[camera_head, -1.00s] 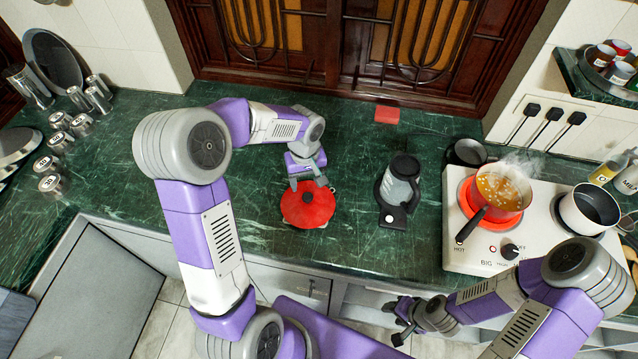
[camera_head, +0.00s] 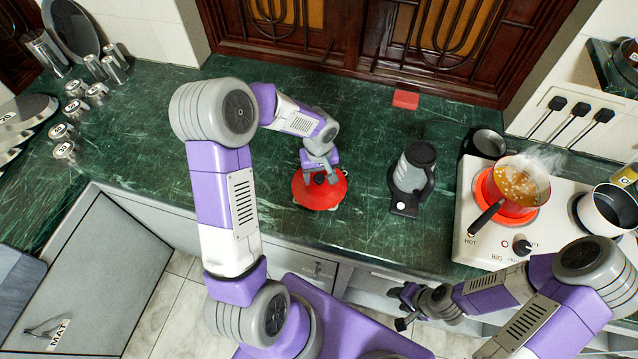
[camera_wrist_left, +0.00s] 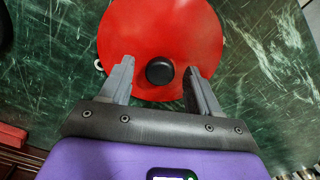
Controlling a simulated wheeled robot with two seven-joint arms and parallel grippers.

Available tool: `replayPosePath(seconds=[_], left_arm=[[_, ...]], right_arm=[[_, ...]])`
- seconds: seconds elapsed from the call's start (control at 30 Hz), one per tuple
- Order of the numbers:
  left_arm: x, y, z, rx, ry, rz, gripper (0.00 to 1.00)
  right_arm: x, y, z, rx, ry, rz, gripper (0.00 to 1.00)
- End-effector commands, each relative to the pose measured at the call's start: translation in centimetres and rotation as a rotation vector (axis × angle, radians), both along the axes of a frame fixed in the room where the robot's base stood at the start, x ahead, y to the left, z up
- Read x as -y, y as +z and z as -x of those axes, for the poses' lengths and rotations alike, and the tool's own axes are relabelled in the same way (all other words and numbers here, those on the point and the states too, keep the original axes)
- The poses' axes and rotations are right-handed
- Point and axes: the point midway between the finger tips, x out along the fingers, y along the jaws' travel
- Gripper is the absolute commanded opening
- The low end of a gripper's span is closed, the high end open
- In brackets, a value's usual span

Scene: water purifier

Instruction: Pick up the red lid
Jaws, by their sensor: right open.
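The red lid (camera_head: 322,196) is round with a black knob and sits on the green marble counter, in the middle of the head view. It also fills the upper middle of the left wrist view (camera_wrist_left: 160,30), with its black knob (camera_wrist_left: 160,71) facing the camera. My left gripper (camera_head: 320,178) is over the lid. In the left wrist view its fingers (camera_wrist_left: 158,80) are open, one on each side of the knob, with gaps to both. My right gripper (camera_head: 403,306) is open and empty in front of the counter, far from the lid.
A grey kettle or jug (camera_head: 412,170) stands on a dark base right of the lid. A stove (camera_head: 480,235) with a steaming red pot (camera_head: 522,182) is further right. A small red block (camera_head: 405,99) lies at the back. Metal canisters (camera_head: 65,150) stand at the left.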

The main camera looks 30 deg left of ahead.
Motion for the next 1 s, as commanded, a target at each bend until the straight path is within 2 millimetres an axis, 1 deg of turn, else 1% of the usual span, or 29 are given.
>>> replayPosePath(seconds=[0.03, 0.3, 0.37, 0.4, 0.63, 0.73, 0.87, 1.0], left_arm=[[0.0, 0.0, 0.0, 0.000, 0.000, 0.000, 0.53], [0.0, 0.0, 0.0, 0.000, 0.000, 0.000, 0.12], [0.0, 0.0, 0.0, 0.000, 0.000, 0.000, 0.03], [0.0, 0.0, 0.0, 0.000, 0.000, 0.000, 0.00], [0.0, 0.1, 0.0, 0.001, 0.000, -0.001, 0.00], [0.0, 0.7, -0.1, 0.002, 0.001, -0.001, 0.00], [0.0, 2.7, -0.1, 0.005, 0.001, -0.002, 0.00], [0.0, 5.7, -0.1, 0.005, 0.000, 0.000, 0.00]], right_arm=[[0.0, 0.0, 0.0, 0.000, 0.000, 0.000, 0.47], [0.0, 0.0, 0.0, 0.000, 0.000, 0.000, 0.47], [0.0, 0.0, 0.0, 0.000, 0.000, 0.000, 0.47], [0.0, 0.0, 0.0, 0.000, 0.000, 0.000, 0.47], [0.0, 0.0, 0.0, 0.000, 0.000, 0.000, 0.47], [0.0, 0.1, 0.0, 0.000, 0.000, 0.000, 0.47], [0.0, 0.6, 0.0, 0.000, 0.000, 0.000, 0.47], [0.0, 1.1, 0.0, 0.000, 0.000, 0.000, 0.47]])
